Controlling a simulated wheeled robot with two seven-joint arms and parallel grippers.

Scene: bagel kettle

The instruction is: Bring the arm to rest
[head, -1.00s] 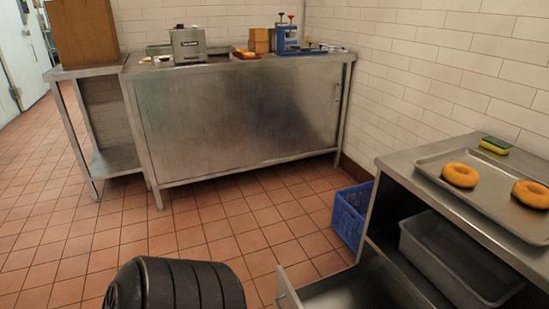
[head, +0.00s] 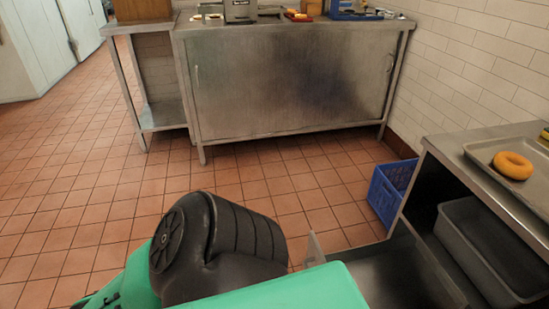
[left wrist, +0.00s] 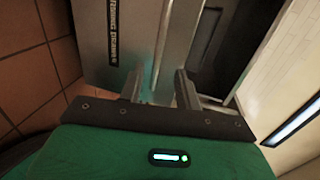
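My left gripper (left wrist: 160,88) shows in the left wrist view, with its two dark fingers apart. A pale metal strip (left wrist: 172,40) stands beyond and between the fingers; I cannot tell how close it is, and nothing is clearly held. A dark panel with a lettered label (left wrist: 114,30) is behind the left finger. In the head view a green and black arm of mine crosses the bottom middle, and no gripper shows there. My right gripper is not in view.
An open metal drawer (head: 385,275) sits at the lower right, beside a blue crate (head: 391,190) on the floor. A tray (head: 480,150) with a bagel (head: 513,165) is on the right counter. A steel cabinet (head: 290,80) stands behind. The tiled floor (head: 80,190) at left is clear.

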